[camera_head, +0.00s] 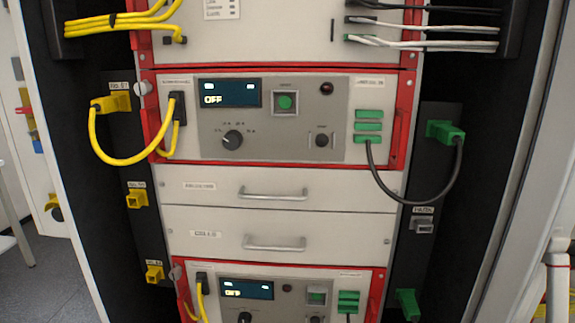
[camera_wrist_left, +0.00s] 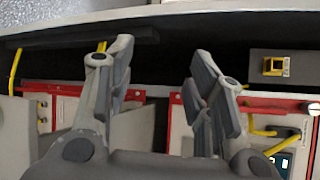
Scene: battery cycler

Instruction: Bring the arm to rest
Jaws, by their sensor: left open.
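My left gripper (camera_wrist_left: 160,72) shows only in the left wrist view. Its two fingers are spread wide apart with nothing between them. Behind the fingers are the red-edged front of the rack and a dark side strip. A yellow socket (camera_wrist_left: 275,66) on a grey plate is at the upper right of that view, apart from the fingers. Neither gripper shows in the head view, and my right gripper is in no frame.
The battery cycler unit (camera_head: 345,120) has a display reading OFF. A yellow cable (camera_head: 122,163) loops out at its left and a black cable (camera_head: 385,190) with a green plug (camera_head: 445,132) at its right. Drawers with handles (camera_head: 272,193) sit below.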

